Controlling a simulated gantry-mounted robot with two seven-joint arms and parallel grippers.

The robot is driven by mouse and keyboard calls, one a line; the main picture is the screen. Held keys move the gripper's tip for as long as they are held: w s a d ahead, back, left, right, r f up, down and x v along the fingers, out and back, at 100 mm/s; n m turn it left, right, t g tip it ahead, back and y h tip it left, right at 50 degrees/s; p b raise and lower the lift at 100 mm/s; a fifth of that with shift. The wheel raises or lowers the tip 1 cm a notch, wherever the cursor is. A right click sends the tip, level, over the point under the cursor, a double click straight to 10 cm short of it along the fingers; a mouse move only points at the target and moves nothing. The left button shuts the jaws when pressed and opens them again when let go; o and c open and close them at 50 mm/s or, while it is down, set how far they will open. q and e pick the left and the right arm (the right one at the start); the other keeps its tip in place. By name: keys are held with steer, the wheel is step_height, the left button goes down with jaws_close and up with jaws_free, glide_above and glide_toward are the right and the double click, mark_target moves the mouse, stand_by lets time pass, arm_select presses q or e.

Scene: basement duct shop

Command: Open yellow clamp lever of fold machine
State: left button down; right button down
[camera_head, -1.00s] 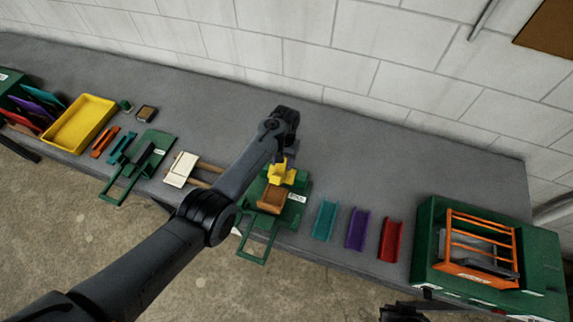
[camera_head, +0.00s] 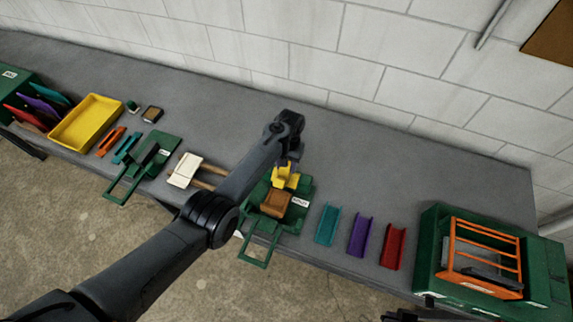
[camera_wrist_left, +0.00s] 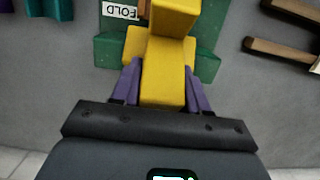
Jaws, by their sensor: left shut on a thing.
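The fold machine (camera_head: 305,191) is a green base on the bench, with a green loop handle at its front and a brown piece (camera_head: 275,203) on it. Its yellow clamp lever (camera_head: 285,178) stands at the back of the machine. In the left wrist view the yellow lever (camera_wrist_left: 163,75) lies between the purple fingers of my left gripper (camera_wrist_left: 163,92), which is shut on it. The FOLD label (camera_wrist_left: 121,11) shows beside it. In the head view my left gripper (camera_head: 290,164) is above the lever and partly hidden by its arm. My right gripper is not clearly in view.
Teal (camera_head: 328,224), purple (camera_head: 359,235) and red (camera_head: 393,247) channels lie to the right of the machine. A green box with an orange rack (camera_head: 484,258) stands at the far right. A yellow tray (camera_head: 87,122) and a second green machine (camera_head: 150,156) are at left. The back of the bench is clear.

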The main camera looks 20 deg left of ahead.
arm_select(q)
steer(key=shift+w+r, duration=0.2)
steer(key=shift+r, duration=0.1)
steer(key=c, duration=0.8)
jaws_free()
steer(key=shift+c, duration=0.2)
steer(key=shift+o, duration=0.9)
steer(key=shift+w, duration=0.15)
steer(key=shift+f, duration=0.1)
steer(key=shift+s, duration=0.2)
steer(key=r+p, duration=0.2)
steer(key=r, duration=0.1)
steer(key=w+r+p, duration=0.1)
steer(key=r+p, duration=0.1)
steer(key=r, duration=0.1)
steer(key=r+p, duration=0.3)
steer(key=r, duration=0.1)
steer(key=shift+w, duration=0.25)
steer(key=shift+w+r, duration=0.1)
steer(key=shift+r, duration=0.25)
